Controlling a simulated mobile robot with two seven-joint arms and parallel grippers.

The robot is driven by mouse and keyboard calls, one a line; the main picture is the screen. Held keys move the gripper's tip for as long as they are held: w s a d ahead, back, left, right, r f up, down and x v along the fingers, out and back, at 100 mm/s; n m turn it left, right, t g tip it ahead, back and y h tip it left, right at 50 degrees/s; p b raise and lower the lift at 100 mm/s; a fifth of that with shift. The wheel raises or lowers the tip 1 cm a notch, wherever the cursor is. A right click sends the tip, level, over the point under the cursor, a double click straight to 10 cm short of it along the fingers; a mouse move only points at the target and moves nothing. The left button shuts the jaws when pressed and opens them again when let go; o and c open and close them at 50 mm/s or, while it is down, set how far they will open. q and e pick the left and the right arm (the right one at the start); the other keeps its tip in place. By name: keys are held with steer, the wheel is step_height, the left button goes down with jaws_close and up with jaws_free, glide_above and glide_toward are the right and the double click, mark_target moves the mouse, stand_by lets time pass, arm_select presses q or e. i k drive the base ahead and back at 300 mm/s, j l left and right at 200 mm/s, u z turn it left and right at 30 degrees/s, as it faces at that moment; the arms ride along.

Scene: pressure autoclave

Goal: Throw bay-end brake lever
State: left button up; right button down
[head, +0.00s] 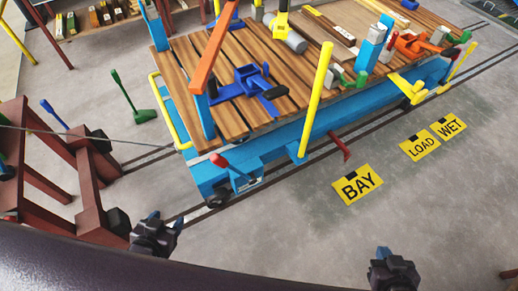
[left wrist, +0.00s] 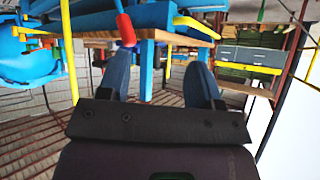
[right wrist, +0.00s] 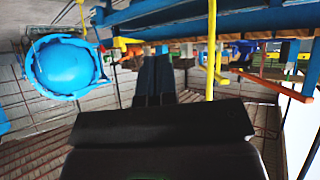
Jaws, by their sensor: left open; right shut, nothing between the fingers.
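A lever with a red grip (head: 219,160) rises from a blue bracket at the near left end of the blue cart (head: 262,147). The red grip also shows in the left wrist view (left wrist: 126,30), beyond my left finger. A second, dark red lever (head: 340,146) sticks out low from the cart's long side. I cannot tell from a label which one is the brake lever. My left gripper (head: 164,219) is open and empty, below and left of the red grip, apart from it. My right gripper (head: 384,254) is shut and empty over bare floor, away from the cart.
The cart stands on rails (head: 188,212), its wooden deck (head: 180,75) loaded with clamps and tools. Yellow posts (head: 317,98) rise along its side. A dark red frame (head: 92,178) stands at left. A BAY floor sign (head: 357,185) lies on open floor at right.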

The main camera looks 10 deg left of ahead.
mark_target(220, 161)
steer(key=u, duration=0.55)
steer(key=l+u, duration=0.15)
steer(key=u, duration=0.25)
steer(key=k+l+u, duration=0.1)
steer(key=u, duration=0.3)
steer(key=k+l+u, duration=0.3)
steer(key=k, duration=0.15)
steer(key=k+z, duration=0.2)
steer(key=z, duration=0.25)
steer(key=k+l+z, duration=0.15)
steer(key=z, duration=0.35)
steer(key=k, duration=0.1)
